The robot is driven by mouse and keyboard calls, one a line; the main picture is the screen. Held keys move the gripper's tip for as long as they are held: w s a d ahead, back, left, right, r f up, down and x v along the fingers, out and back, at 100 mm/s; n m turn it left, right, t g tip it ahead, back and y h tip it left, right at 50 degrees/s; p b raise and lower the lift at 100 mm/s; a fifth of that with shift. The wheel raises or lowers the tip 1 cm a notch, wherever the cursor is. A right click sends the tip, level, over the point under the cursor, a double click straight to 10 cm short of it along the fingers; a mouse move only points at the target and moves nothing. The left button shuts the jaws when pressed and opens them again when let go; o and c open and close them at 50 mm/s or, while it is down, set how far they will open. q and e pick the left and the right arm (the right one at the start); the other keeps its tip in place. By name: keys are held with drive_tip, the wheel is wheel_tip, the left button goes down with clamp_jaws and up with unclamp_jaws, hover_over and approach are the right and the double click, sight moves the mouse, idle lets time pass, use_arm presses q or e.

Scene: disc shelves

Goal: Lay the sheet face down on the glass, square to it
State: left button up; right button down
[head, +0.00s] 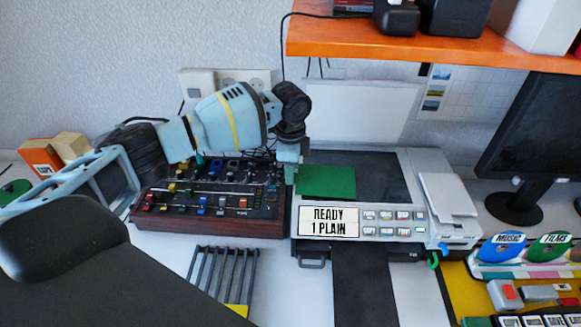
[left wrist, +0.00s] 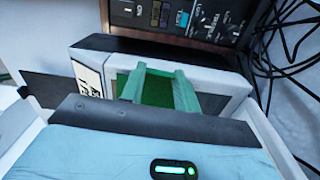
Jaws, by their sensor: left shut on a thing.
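The green sheet (head: 327,182) is at the left part of the copier's dark glass (head: 375,172), its plain green side up. Its edges look roughly in line with the glass. I cannot tell whether it touches the glass or hovers just above. My left gripper (head: 291,168) is at the sheet's left edge, shut on it. In the left wrist view the sheet (left wrist: 157,92) shows between the fingers of the left gripper (left wrist: 160,85). Its underside is hidden. The copier's white lid (head: 360,110) stands open behind. My right gripper is not in view.
A control box with sliders (head: 215,195) stands close left of the copier, under my left arm. The copier's panel (head: 329,221) reads "READY 1 PLAIN". White paper (head: 447,195) lies at its right. An orange shelf (head: 430,50) overhangs behind, and a monitor (head: 540,130) stands right.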

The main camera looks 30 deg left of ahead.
use_arm(q)
drive_tip(key=shift+f, duration=0.35)
drive_tip(key=o, duration=1)
drive_tip(key=shift+o, duration=0.2)
drive_tip(key=shift+r, duration=0.1)
wheel_tip(320, 180, up, 8)
drive_tip(key=shift+f, duration=0.15)
